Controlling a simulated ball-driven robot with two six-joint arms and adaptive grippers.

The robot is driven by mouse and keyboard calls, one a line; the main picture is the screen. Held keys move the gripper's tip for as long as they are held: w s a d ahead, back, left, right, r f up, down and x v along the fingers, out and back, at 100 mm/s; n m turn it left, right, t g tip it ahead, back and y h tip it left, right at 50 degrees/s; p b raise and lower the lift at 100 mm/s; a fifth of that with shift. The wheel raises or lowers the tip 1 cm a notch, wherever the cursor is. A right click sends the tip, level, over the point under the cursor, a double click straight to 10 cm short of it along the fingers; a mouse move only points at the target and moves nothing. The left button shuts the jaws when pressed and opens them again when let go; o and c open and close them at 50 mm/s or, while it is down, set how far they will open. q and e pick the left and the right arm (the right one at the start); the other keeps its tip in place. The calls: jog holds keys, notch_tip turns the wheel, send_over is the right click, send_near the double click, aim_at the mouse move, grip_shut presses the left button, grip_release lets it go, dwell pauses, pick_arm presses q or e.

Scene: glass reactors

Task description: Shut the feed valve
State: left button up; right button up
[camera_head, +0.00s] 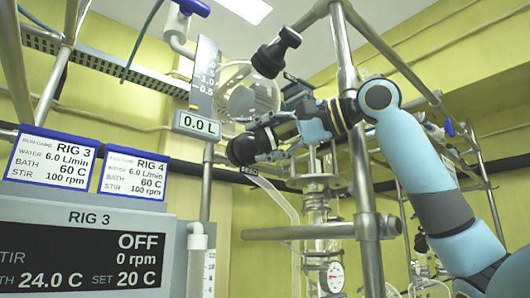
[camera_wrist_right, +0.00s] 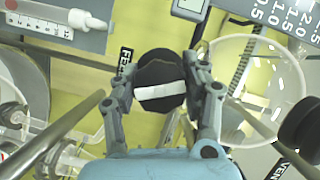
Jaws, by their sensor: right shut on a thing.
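The feed valve has a round black knob (camera_head: 243,150) with a label reading FEED just below it in the head view. In the right wrist view the knob (camera_wrist_right: 160,72) sits between the fingers, a white bar across its face, with a partly hidden label (camera_wrist_right: 125,66) beside it. My right gripper (camera_head: 266,143) reaches it from the right. In the right wrist view the fingers of the right gripper (camera_wrist_right: 160,88) are shut on the knob's two sides. My left gripper is in neither view.
A second black knob (camera_head: 276,53) stands above; it shows at the right edge of the wrist view (camera_wrist_right: 302,128) near a partly cut label. A steel post (camera_head: 345,70) and glassware are close to my right arm. The level display (camera_head: 197,124) reads 0.0 L. The RIG 3 panel (camera_head: 90,250) reads OFF.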

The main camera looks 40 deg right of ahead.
jog(key=m+b, duration=0.1)
jog(key=m+t+b, duration=0.1)
jog(key=m+y+b, duration=0.1)
jog(key=m, duration=0.1)
jog(key=shift+f, duration=0.25)
jog(key=m+t+b, duration=0.2)
jog(key=m, duration=0.1)
jog(key=shift+r+m+b, duration=0.1)
jog(key=shift+m+b, duration=0.2)
jog(key=shift+m, duration=0.1)
jog(key=m+t+b, duration=0.1)
jog(key=m, duration=0.1)
jog(key=m+b, duration=0.1)
jog(key=m, duration=0.2)
jog(key=shift+t+h+b, duration=0.3)
jog(key=shift+t+b, duration=0.1)
jog(key=shift+r+m+t+h+b, duration=0.1)
jog(key=shift+m+t+h+b, duration=0.35)
jog(key=shift+m, duration=0.8)
jog(key=shift+r+m+t+h+b, duration=0.1)
jog(key=shift+m+t+h+b, duration=0.15)
jog(key=shift+m+h+b, duration=0.7)
jog(key=shift+w+m+y, duration=0.1)
jog(key=shift+m+y, duration=0.3)
jog(key=o, duration=1.2)
jog(key=shift+r, duration=0.1)
